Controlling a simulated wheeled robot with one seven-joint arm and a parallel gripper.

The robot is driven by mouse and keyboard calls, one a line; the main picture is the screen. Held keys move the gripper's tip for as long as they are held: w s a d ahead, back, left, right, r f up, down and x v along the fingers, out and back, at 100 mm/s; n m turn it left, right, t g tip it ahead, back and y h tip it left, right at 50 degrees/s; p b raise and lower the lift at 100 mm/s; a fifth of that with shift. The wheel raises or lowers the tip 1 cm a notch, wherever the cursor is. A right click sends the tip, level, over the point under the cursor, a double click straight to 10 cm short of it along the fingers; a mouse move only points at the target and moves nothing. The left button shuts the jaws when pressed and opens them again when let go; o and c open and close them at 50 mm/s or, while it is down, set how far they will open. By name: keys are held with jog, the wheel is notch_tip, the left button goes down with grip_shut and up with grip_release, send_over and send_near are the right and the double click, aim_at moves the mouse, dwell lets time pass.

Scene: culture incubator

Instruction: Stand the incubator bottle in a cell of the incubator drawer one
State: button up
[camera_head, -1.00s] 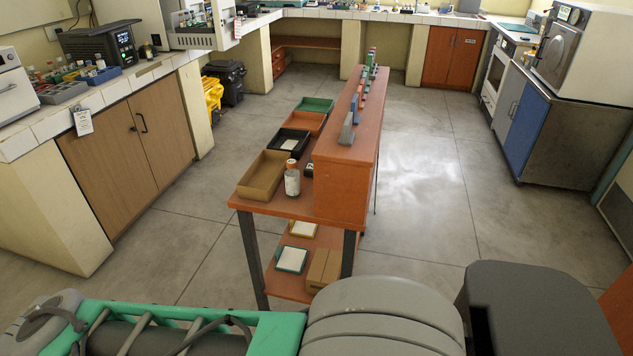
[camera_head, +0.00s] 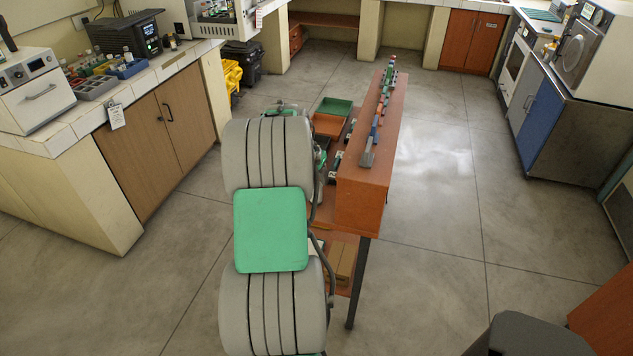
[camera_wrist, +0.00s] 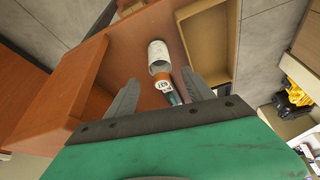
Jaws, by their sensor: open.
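In the head view my arm hides the bottle. A white appliance (camera_head: 262,12) with an open front and small items inside stands on the left counter; I cannot tell if it holds drawer one.
A tan tray (camera_wrist: 222,20) lies beside the bottle. An orange shelf block (camera_head: 362,200) carrying a row of small items rises on the bottle's other side. Green (camera_head: 334,108) and orange (camera_head: 328,125) trays lie farther back.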

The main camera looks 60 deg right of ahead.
aim_at(315, 181)
jog(key=p+x, duration=0.1)
jog(key=x, duration=0.5)
jog(key=shift+d+f+p, duration=0.1)
jog(key=shift+f+p, duration=0.2)
jog(key=shift+f, duration=0.1)
grip_shut()
